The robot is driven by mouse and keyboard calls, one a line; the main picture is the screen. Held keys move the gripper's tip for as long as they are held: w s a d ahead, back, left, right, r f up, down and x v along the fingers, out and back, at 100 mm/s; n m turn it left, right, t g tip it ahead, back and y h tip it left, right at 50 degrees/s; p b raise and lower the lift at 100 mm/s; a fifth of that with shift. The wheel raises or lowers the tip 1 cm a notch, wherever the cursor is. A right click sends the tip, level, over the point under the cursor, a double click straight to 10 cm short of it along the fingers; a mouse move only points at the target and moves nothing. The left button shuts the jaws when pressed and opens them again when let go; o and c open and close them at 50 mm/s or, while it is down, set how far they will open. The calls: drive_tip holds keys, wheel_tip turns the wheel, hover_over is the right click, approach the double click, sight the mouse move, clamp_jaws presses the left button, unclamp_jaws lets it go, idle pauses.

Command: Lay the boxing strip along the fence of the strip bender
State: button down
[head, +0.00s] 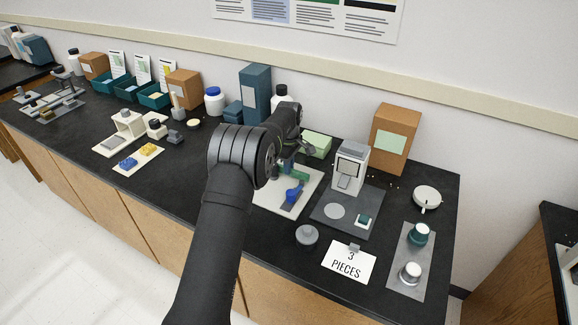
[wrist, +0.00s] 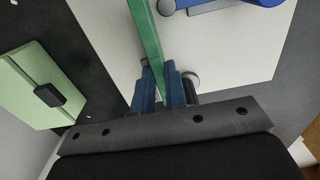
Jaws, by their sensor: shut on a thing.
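In the wrist view my gripper (wrist: 161,80) is shut on the green boxing strip (wrist: 147,35), which runs up out of the frame from between its blue fingers. In the head view the green strip (head: 297,174) shows just past my arm, over a white board (head: 268,200). A blue device (head: 293,192), which seems to be the strip bender, stands on that board. Part of the blue device (wrist: 216,4) shows at the top of the wrist view, to the right of the strip. I cannot tell whether the strip touches the board or a fence.
A light green box (head: 317,144) lies behind the board; it is also at the left of the wrist view (wrist: 42,85). A grey-and-white machine (head: 350,168) stands to the right on a dark plate. A card reading "3 PIECES" (head: 349,264) is at the front.

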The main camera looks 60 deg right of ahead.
drive_tip(key=shift+f, duration=0.35)
idle(0.7)
drive_tip(key=c, duration=1.4)
unclamp_jaws()
wheel_tip(320, 180, up, 18)
drive_tip(key=shift+f, duration=0.25)
wheel_tip(320, 180, down, 18)
drive_tip(key=shift+r, duration=0.4)
drive_tip(key=shift+r, duration=0.1)
